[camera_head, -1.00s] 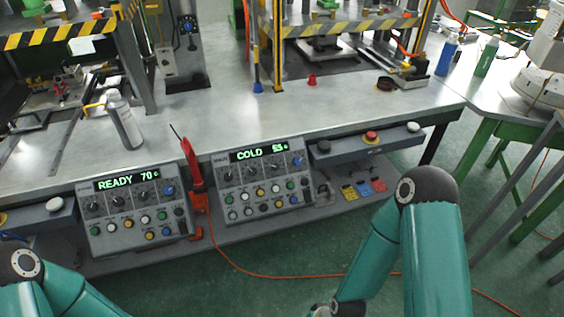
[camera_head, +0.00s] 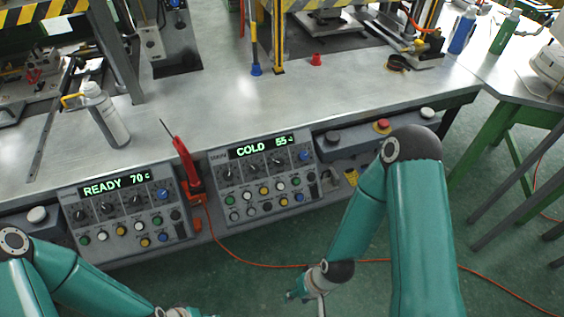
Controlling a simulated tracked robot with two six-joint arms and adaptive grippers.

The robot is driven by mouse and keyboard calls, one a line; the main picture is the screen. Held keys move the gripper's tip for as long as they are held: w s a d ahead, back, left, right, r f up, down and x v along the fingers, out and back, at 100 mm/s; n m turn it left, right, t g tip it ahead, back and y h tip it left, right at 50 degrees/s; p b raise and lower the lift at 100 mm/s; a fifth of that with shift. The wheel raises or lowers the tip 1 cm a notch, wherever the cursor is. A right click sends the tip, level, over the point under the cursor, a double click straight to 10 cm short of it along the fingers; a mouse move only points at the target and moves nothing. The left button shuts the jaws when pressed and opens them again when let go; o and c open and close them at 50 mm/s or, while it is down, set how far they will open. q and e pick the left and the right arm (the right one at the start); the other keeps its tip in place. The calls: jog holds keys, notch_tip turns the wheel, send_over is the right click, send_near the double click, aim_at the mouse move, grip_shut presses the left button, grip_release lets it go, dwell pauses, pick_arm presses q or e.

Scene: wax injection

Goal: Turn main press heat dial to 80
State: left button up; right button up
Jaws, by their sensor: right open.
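Two grey control panels sit on the bench front. The left panel's display (camera_head: 115,186) reads READY 70 C, and the right panel's display (camera_head: 265,146) reads COLD and about 55. Each has a row of black dials, such as a left-panel dial (camera_head: 107,208) and a right-panel dial (camera_head: 252,169), with buttons below. I cannot tell which panel is the main press's or which dial is heat. My right gripper (camera_head: 297,293) is open and empty, low in front of the bench, below the right panel and apart from it. My left gripper is out of view below the bottom edge.
A red-handled tool (camera_head: 184,165) stands between the panels, with an orange cable (camera_head: 228,252) running across the floor. A red button (camera_head: 382,126) is right of the panels.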

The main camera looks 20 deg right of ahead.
jog(key=shift+o, duration=1.4)
jog(key=shift+w, duration=0.15)
jog(key=n+t+h+b, duration=0.3)
jog(key=t+b, duration=1.4)
jog(key=b, duration=2.2)
send_near(281, 164)
jog(key=shift+n+y, duration=0.3)
jog(key=w, duration=0.3)
jog(key=w+b, duration=0.1)
jog(key=w, duration=0.1)
jog(key=w+b, duration=0.1)
jog(key=w, duration=0.2)
jog(key=shift+w+a+f, duration=0.1)
jog(key=shift+w+a, duration=0.2)
jog(key=shift+w, duration=0.05)
